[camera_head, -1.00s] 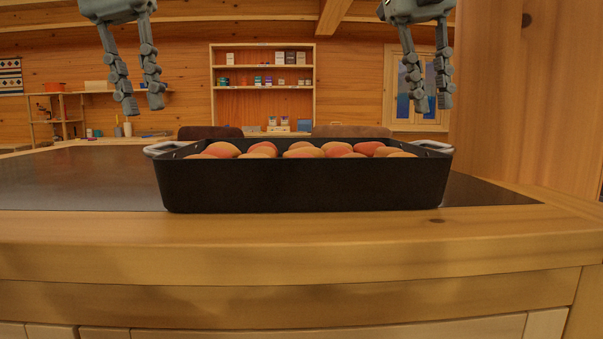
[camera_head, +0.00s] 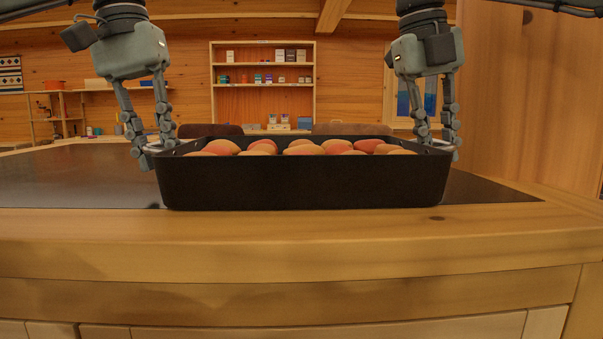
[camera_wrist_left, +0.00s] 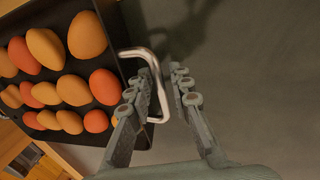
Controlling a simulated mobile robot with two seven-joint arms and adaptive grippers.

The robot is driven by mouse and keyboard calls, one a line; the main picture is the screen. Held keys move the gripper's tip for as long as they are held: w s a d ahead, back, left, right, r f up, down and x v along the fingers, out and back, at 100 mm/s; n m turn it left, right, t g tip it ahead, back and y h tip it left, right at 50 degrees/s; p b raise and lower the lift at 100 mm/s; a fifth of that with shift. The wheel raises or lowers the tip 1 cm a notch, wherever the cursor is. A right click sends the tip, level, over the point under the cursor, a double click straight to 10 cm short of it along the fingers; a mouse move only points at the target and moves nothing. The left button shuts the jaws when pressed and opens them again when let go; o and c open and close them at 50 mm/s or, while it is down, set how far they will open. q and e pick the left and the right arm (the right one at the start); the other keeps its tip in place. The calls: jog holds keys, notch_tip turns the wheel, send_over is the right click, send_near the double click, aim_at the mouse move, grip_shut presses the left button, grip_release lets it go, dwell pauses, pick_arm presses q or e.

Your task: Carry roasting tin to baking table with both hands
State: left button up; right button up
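The black roasting tin (camera_head: 305,185) stands level on the counter, filled with several orange and reddish egg-shaped items (camera_head: 303,149). It has a metal handle at each end; the left handle (camera_wrist_left: 158,85) shows clearly in the left wrist view. My left gripper (camera_head: 155,152) points down at the tin's left end. In the left wrist view my left gripper (camera_wrist_left: 157,88) is open, its fingers on either side of the handle with a gap. My right gripper (camera_head: 438,145) points down around the right handle (camera_head: 434,146), fingers apart; the tin's rim partly hides this contact.
The tin sits by the front edge of the wooden counter (camera_head: 290,240), on a dark inset top (camera_head: 80,180). A wooden wall or post (camera_head: 535,100) rises close on the right. Shelves (camera_head: 263,85) and chair backs (camera_head: 350,129) stand behind.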

pick_arm(q)
grip_shut()
pick_arm(e)
grip_shut()
